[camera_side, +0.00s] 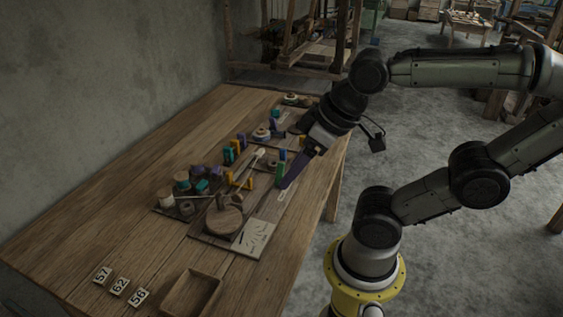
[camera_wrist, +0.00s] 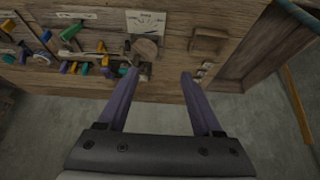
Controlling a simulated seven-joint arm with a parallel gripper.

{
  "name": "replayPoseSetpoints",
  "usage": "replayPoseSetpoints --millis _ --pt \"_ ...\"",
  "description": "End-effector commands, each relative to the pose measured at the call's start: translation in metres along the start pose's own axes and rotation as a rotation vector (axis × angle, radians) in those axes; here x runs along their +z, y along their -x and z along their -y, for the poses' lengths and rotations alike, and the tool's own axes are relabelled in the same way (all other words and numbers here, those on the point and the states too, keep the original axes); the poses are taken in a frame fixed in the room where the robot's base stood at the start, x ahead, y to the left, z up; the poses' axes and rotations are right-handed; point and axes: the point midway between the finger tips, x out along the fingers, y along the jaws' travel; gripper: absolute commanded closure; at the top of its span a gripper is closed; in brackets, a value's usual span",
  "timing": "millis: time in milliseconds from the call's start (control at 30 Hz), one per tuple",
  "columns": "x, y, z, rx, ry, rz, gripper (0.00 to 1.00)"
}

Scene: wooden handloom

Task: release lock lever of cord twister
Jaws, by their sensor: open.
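The cord twister appears to be the board with a round wooden disc (camera_side: 224,222) and a white printed card (camera_side: 253,238) on the table. In the wrist view the disc (camera_wrist: 146,47) and card (camera_wrist: 146,22) lie beyond my fingertips. Small dark parts stand at the disc's edge; I cannot tell which one is the lock lever. My gripper (camera_side: 286,185) has long purple fingers, pointing down at the table's right side, behind and right of the disc. In the wrist view my gripper (camera_wrist: 160,73) is open with nothing between the fingers; the left tip overlaps the area beside the disc.
Coloured spools and pegs (camera_side: 236,150) stand along racks behind the disc. An open wooden tray (camera_side: 191,294) and number tags (camera_side: 119,286) lie at the front. The table's left part is clear; a wall borders it.

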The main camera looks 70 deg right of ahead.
Motion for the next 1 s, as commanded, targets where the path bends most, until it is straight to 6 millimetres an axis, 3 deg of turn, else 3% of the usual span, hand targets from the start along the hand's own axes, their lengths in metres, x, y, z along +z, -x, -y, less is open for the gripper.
replayPoseSetpoints --millis 33,133,300,367,567,700,1000 --pt "0.0 0.0 0.0 0.0 -0.013 0.001 0.44" --pt "-0.004 0.004 0.001 -0.002 -0.077 -0.005 0.62" --pt "-0.047 0.02 -0.003 -0.001 -0.253 -0.022 0.92" --pt "-0.063 0.02 -0.008 0.01 -0.323 -0.011 1.0" --pt "-0.113 0.009 -0.037 0.061 -0.55 0.039 1.0" --pt "-0.142 -0.009 -0.068 0.103 -0.706 0.081 1.0" --pt "-0.175 -0.063 -0.157 0.194 -1.023 0.178 1.0"
